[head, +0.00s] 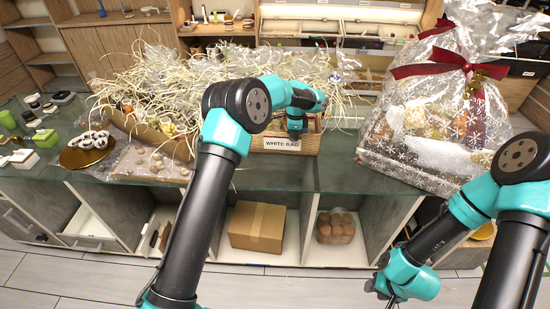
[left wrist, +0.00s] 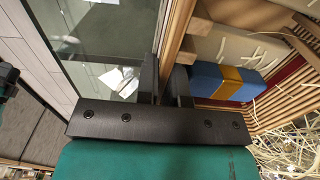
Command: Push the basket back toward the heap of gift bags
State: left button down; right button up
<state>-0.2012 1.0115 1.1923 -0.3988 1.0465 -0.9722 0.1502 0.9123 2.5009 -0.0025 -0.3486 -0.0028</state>
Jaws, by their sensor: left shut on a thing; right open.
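The basket (head: 312,142) is a light brown box with slatted sides and a "WHITE BAG" label (head: 282,143) on its front. In the left wrist view the fingers (left wrist: 172,84) pinch the basket wall, and a blue box with a yellow band (left wrist: 222,82) lies inside the basket (left wrist: 288,112). Clear gift bags with pale straw (head: 170,82) are heaped behind and left of it. My right gripper (head: 391,300) is open and empty, low in front of the counter; its fingertips are barely visible.
A large wrapped hamper with a red bow (head: 440,110) stands right of the basket. A gold plate with white rolls (head: 87,150) and small boxes are at the left. The glass counter (head: 342,170) is clear between basket and hamper. A cardboard box (head: 257,226) sits on a shelf below.

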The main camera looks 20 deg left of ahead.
pick_arm(q)
jog(key=shift+w+a, duration=0.15)
jog(key=shift+w, duration=0.6)
jog(key=c, duration=1.2)
grip_release()
jog(key=shift+o, duration=0.2)
jog(key=shift+s+f, duration=0.1)
jog(key=shift+f, duration=0.05)
notch_tip(320, 180, up, 18)
jog(key=shift+f, duration=0.2)
